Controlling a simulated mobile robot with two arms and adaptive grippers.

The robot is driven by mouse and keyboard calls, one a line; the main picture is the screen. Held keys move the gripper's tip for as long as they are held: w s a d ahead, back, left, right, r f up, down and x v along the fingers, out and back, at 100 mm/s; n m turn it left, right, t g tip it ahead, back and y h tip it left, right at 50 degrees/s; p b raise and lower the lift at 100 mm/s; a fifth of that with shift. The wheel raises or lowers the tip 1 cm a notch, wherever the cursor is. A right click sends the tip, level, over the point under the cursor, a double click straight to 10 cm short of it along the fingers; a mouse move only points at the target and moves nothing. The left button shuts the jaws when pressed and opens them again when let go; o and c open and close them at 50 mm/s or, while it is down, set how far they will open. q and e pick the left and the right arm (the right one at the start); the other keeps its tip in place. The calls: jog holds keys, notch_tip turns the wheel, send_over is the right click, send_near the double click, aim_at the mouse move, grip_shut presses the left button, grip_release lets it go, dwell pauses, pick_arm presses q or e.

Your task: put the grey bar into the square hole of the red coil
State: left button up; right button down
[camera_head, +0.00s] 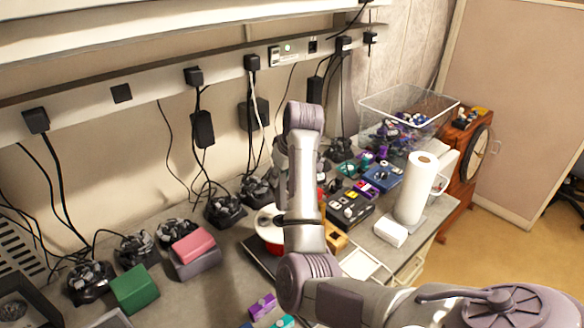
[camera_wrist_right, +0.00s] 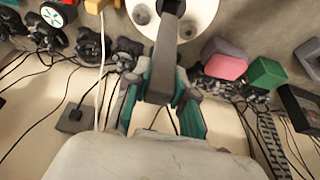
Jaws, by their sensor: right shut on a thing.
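The grey bar (camera_wrist_right: 161,75) is a dark, straight square bar. My right gripper (camera_wrist_right: 163,72) is shut on it between teal fingers, and its far part stretches over the white, holed top of the red coil (camera_wrist_right: 195,18) in the right wrist view. I cannot tell whether the bar's end is above the square hole or inside it. In the head view the red coil (camera_head: 270,238), a red body under a white disc, stands on the bench, partly hidden behind my right arm. That arm also hides the bar and most of the gripper there. My left gripper is not in view.
A pink block on a grey block (camera_head: 194,247) and a green block (camera_head: 134,289) lie left of the coil. Dark controllers with cables line the wall. To the right are a black box (camera_head: 349,210), a paper roll (camera_head: 414,190) and a clear bin (camera_head: 408,105).

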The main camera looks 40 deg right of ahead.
aim_at(281, 202)
jog(key=shift+w+f, duration=0.1)
jog(key=shift+f, duration=1.9)
jog(key=shift+f+b, duration=0.3)
jog(key=shift+f, duration=2.3)
dwell(0.7)
jog(key=c, duration=0.9)
grip_release()
jog(key=shift+c, duration=0.2)
jog(key=shift+o, duration=0.3)
jog(key=shift+s+f, duration=0.15)
jog(key=shift+s, duration=0.05)
jog(key=shift+r, duration=0.2)
